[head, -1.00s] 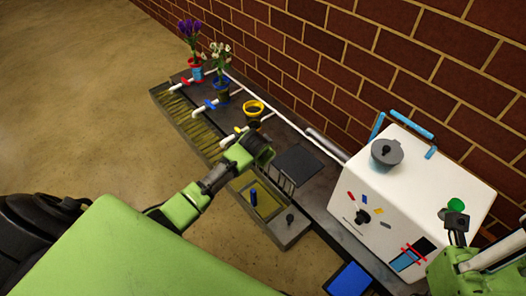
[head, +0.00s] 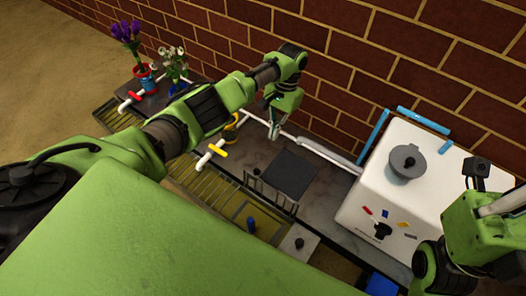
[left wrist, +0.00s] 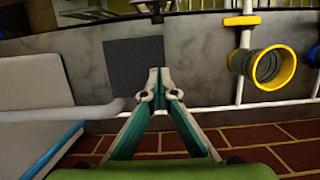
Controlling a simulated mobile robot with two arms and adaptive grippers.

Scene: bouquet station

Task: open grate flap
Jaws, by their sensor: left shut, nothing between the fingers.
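A dark barred grate piece (head: 268,192) stands along the front edge of a dark square plate (head: 292,172) on the counter. I cannot tell how the bars are hinged. The square plate also shows in the left wrist view (left wrist: 130,66). My left gripper (head: 273,131) is shut and empty, behind the plate on the wall side, apart from the bars. In the left wrist view its fingertips (left wrist: 159,76) meet in front of the plate. My right gripper (head: 424,268) is at the lower right by the white box; its fingers are not clear.
A slatted channel (head: 190,178) with a sunken bay runs along the counter front. A white pipe (head: 320,148) runs behind it. A yellow ring pot (left wrist: 268,66), flower pots (head: 144,73) and taps stand left. A white box (head: 400,195) with a grey lid stands right. A brick wall closes the back.

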